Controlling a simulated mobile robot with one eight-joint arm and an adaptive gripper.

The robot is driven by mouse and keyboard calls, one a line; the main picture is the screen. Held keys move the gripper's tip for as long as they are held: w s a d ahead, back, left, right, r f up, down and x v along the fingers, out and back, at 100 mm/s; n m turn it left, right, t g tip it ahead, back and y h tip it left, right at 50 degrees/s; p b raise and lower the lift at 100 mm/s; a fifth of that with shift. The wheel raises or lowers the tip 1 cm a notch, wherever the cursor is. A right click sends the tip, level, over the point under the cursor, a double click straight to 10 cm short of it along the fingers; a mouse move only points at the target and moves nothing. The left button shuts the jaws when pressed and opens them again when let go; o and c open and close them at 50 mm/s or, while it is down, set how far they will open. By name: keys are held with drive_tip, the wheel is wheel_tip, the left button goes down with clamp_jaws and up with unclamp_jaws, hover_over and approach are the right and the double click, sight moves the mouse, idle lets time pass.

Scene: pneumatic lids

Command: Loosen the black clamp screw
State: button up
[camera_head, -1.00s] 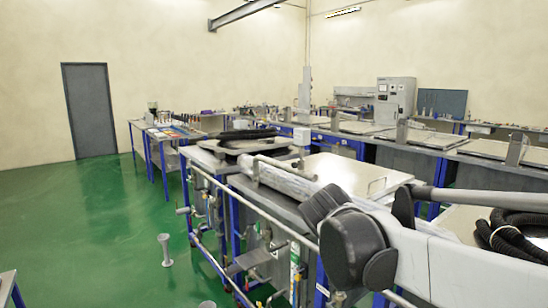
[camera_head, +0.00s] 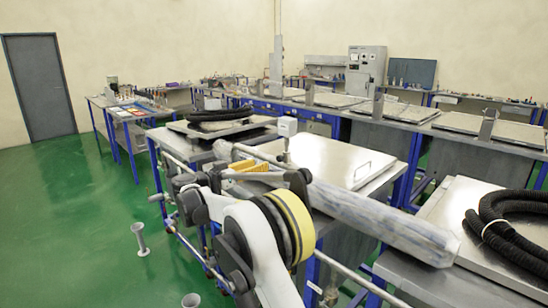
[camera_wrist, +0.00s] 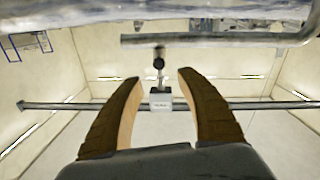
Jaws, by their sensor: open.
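In the wrist view, a small round black knob (camera_wrist: 158,62), which looks like the black clamp screw, shows ahead between my fingertips. A small white block with a label (camera_wrist: 160,99) sits just below it in the picture, in line with a long horizontal bar (camera_wrist: 70,106). My gripper (camera_wrist: 158,75) is open, its two brown fingers spread on either side of the knob and block. No contact shows, and I cannot tell the distance. In the head view my arm blocks part of the near bench, and I cannot pick out the screw there.
A thick grey pipe (camera_wrist: 220,39) crosses the top of the wrist view. In the head view, a wrapped duct (camera_head: 370,222) lies behind my arm. Metal lids (camera_head: 325,160) cover the benches, and black hoses (camera_head: 505,220) lie at right. Green floor (camera_head: 80,230) is open at left.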

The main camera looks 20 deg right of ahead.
sight(278, 159)
drive_tip(key=b+x, duration=0.2)
drive_tip(key=x, duration=0.7)
drive_tip(key=shift+d+f, duration=0.1)
drive_tip(key=shift+d, duration=0.3)
clamp_jaws()
